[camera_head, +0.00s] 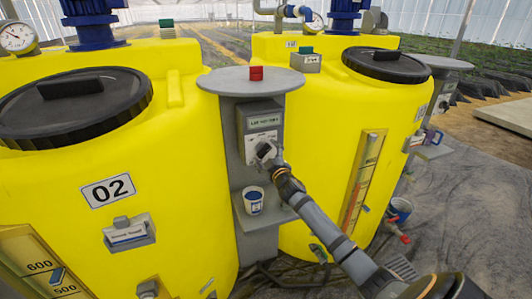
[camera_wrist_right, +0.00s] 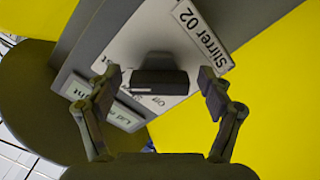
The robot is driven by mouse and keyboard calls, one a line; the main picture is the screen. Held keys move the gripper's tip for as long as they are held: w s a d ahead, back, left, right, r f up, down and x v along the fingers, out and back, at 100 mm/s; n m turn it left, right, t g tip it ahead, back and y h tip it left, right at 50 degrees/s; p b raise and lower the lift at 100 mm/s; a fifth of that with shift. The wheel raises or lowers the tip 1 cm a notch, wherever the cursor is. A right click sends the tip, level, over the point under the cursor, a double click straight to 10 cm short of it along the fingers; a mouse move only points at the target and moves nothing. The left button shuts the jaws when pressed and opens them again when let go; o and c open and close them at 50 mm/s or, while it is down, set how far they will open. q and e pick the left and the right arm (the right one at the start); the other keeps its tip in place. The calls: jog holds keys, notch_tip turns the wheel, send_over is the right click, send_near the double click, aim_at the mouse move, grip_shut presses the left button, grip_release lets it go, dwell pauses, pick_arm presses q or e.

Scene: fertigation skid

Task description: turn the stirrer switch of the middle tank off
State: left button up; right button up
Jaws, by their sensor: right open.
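The stirrer switch is a dark knob (camera_wrist_right: 160,82) on a white plate, with a "Stirrer 02" label (camera_wrist_right: 203,25) beside it in the right wrist view. In the head view its control box (camera_head: 259,118) sits on a grey post between two yellow tanks. The tank on the left (camera_head: 170,180) bears the number 02. My right gripper (camera_wrist_right: 160,78) is open, with one finger on each side of the knob; contact is not clear. In the head view my right gripper (camera_head: 268,153) is at the box's front and hides the knob. My left gripper is not in view.
A red button (camera_head: 256,73) sits on the round grey post top (camera_head: 222,82). A small shelf (camera_head: 262,218) below the box holds a white and blue cup (camera_head: 253,200). Another yellow tank (camera_head: 320,110) stands to the right. Pipes lie on the floor below.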

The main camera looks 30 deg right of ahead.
jog(key=c, duration=1.1)
jog(key=shift+c, duration=0.2)
jog(key=n+p, duration=0.2)
jog(key=n, duration=0.1)
jog(key=shift+r+n, duration=0.2)
jog(key=shift+n, duration=0.1)
jog(key=shift+c, duration=0.2)
jog(key=n+p, duration=0.3)
jog(key=n, duration=0.2)
jog(key=shift+s+d+r, duration=0.1)
jog(key=n+p, duration=0.1)
jog(key=n, duration=0.3)
jog(key=shift+n+p, duration=0.3)
jog(key=shift+n, duration=0.1)
jog(key=n+p, duration=0.1)
jog(key=n, duration=0.3)
jog(key=shift+o, duration=0.2)
jog(key=shift+n, duration=0.3)
